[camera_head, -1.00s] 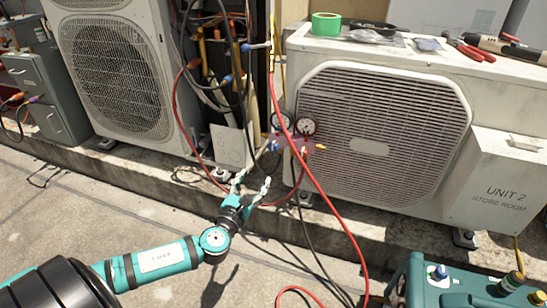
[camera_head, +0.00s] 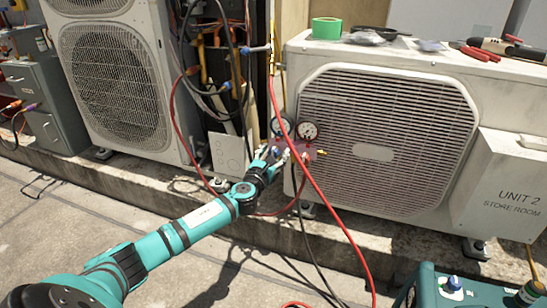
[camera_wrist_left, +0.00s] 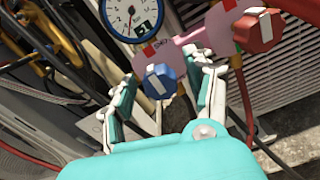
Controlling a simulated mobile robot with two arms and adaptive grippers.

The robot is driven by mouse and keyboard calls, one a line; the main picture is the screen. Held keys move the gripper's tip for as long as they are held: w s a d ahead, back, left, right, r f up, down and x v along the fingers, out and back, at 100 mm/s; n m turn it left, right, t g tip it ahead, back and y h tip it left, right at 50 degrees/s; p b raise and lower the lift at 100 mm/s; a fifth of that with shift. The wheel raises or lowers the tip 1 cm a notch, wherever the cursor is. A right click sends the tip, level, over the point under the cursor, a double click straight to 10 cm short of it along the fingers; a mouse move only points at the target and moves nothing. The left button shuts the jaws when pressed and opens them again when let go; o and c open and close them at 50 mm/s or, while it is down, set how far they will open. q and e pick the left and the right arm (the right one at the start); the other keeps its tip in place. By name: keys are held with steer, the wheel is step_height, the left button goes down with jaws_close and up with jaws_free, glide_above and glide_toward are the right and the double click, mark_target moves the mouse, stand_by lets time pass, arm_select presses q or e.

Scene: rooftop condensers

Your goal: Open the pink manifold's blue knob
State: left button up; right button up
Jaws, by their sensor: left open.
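The pink manifold (camera_head: 300,149) hangs in front of the right condenser unit, with two round gauges above it; it also shows in the left wrist view (camera_wrist_left: 192,42). Its blue knob (camera_wrist_left: 160,81) has a pale bar across its face. My left gripper (camera_wrist_left: 165,80) is open, with one finger on each side of the blue knob; I cannot tell whether either finger touches it. In the head view my left gripper (camera_head: 272,152) is at the manifold's left end and hides most of the blue knob. A red knob (camera_wrist_left: 257,30) is at the manifold's right. My right gripper is not in view.
A red hose (camera_head: 322,198) runs down in front of the manifold, and dark hoses hang close by. A teal machine (camera_head: 425,290) is at the lower right.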

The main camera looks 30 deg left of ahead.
arm_select(q)
steer(key=shift+w, duration=0.1)
jaws_close()
stand_by(0.3)
